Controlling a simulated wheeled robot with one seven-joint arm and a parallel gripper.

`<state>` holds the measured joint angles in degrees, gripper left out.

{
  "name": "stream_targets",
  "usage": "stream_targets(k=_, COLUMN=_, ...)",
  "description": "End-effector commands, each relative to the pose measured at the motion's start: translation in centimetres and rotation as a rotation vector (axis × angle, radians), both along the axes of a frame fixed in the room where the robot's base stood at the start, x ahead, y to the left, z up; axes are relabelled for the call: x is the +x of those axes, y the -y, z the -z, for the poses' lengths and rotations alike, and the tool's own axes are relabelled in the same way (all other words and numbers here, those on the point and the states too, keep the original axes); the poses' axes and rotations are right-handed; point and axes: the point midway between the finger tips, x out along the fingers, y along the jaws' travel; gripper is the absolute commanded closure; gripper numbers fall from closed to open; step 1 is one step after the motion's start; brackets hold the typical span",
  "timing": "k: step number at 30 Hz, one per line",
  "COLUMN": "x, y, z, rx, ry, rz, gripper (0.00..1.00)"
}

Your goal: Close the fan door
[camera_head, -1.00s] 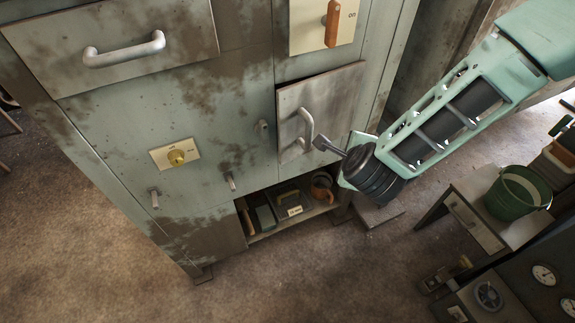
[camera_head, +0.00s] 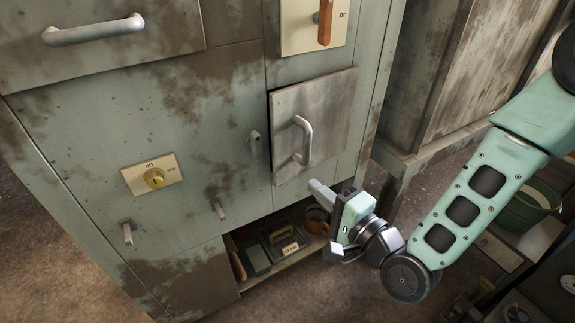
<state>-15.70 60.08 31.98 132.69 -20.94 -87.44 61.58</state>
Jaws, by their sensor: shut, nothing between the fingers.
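The fan door, which I take to be the small grey metal door (camera_head: 330,105) with a pale bar handle (camera_head: 303,140), is on the right of the cabinet front. Dark lines show along its top and left edges, and it appears to stand slightly proud of the cabinet. My gripper (camera_head: 318,188) is shut and empty. It is just below the door's lower edge, in front of the open shelf, and appears apart from the handle. Its far side is hidden.
An open shelf (camera_head: 275,265) below holds tools. A green bucket (camera_head: 525,205) stands at right. Floor at lower left is clear.

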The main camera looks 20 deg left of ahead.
Motion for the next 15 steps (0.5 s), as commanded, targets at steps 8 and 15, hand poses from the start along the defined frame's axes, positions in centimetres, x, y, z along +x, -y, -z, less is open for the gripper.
stream_targets(k=8, x=3.2, y=-4.9, z=0.0, rx=0.0, ry=0.002, rz=0.0, gripper=1.0)
stream_targets(k=15, x=5.1, y=-7.7, z=0.0, rx=0.0, ry=0.0, rz=0.001, gripper=1.0)
